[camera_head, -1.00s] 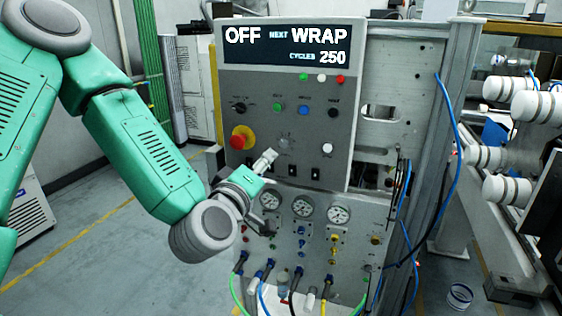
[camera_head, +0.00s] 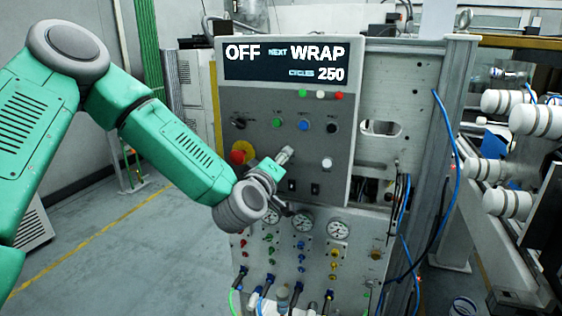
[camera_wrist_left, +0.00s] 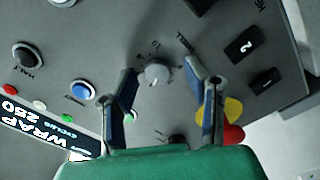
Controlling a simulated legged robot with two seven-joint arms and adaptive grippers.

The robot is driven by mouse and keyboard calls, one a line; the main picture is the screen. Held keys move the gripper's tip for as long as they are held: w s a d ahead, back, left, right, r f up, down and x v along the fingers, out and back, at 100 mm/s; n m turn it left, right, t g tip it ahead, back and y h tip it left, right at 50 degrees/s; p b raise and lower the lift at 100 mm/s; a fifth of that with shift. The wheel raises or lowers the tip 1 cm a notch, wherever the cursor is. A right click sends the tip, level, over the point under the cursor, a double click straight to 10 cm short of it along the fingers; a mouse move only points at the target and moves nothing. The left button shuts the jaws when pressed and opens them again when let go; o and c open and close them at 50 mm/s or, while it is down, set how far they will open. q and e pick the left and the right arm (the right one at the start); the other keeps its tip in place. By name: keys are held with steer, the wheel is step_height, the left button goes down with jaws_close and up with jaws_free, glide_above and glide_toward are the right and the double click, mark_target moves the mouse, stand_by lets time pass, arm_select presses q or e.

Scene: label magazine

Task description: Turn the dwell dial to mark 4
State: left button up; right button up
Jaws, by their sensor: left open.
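The dwell dial is a small round grey knob (camera_wrist_left: 157,72) on the grey panel in the left wrist view, with small marks around it. Its pointer setting is too small to read surely. In the head view the dial is hidden behind my left gripper (camera_head: 284,156), which is close to the control panel (camera_head: 300,105). In the left wrist view my left gripper (camera_wrist_left: 163,80) is open, with one finger on each side of the dial. I cannot tell whether either finger touches it. My right gripper is not in view.
A red emergency knob with a yellow collar (camera_head: 242,152) sits beside the gripper. Coloured buttons (camera_head: 303,125), a black selector (camera_head: 238,123) and rocker switches (camera_wrist_left: 245,43) are nearby. The display (camera_head: 286,62) reads OFF, NEXT WRAP, CYCLES 250. Gauges (camera_head: 337,228) and hoses are below.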

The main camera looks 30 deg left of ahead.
arm_select(q)
jaws_close()
steer(key=shift+f+n+b, duration=0.1)
steer(key=shift+n+b, duration=0.3)
steer(key=shift+b, duration=0.05)
jaws_free()
steer(key=shift+a, duration=0.1)
steer(key=shift+s, duration=0.1)
